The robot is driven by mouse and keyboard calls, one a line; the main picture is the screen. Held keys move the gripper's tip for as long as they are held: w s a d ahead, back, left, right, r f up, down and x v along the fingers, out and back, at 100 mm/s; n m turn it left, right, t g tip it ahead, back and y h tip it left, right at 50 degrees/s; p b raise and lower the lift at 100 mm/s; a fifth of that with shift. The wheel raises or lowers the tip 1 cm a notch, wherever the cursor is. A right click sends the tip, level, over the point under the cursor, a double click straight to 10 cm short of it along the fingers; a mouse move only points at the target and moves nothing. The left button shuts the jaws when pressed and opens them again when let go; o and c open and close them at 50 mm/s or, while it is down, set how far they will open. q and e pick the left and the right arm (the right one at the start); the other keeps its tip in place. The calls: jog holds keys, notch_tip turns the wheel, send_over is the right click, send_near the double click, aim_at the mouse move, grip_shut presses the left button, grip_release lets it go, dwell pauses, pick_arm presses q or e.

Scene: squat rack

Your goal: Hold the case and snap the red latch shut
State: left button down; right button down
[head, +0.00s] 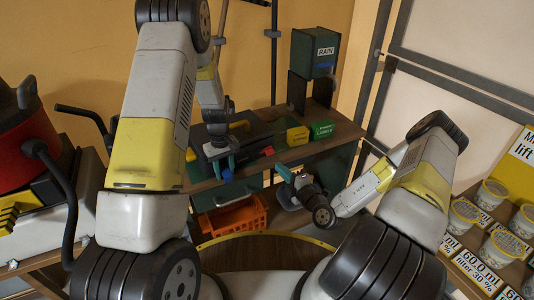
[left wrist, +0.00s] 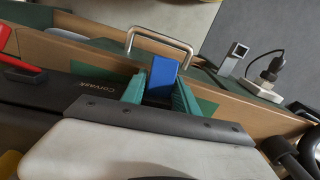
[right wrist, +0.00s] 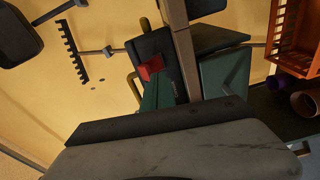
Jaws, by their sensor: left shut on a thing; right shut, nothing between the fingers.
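The black case (head: 245,138) lies on the wooden shelf in the head view. It also shows in the left wrist view (left wrist: 70,95). My left gripper (head: 222,165) is shut on the blue latch (left wrist: 162,75) at the case's front edge, with its teal fingers (left wrist: 160,97) on either side. The red latch (head: 268,151) sits further right on the same edge. My right gripper (head: 284,172) is shut and empty, just in front of and below the red latch. In the right wrist view its fingertips (right wrist: 156,88) come close to the red latch (right wrist: 150,68); I cannot tell whether they touch.
On the shelf right of the case stand a yellow box (head: 297,136) and a green box (head: 322,130). A dark green RAIN box (head: 315,52) stands higher behind. An orange crate (head: 232,216) sits below. Tubs (head: 492,194) are at far right, a red machine (head: 25,135) at left.

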aim_at(267, 153)
jog(key=shift+x, duration=2.4)
jog(key=shift+r, duration=0.1)
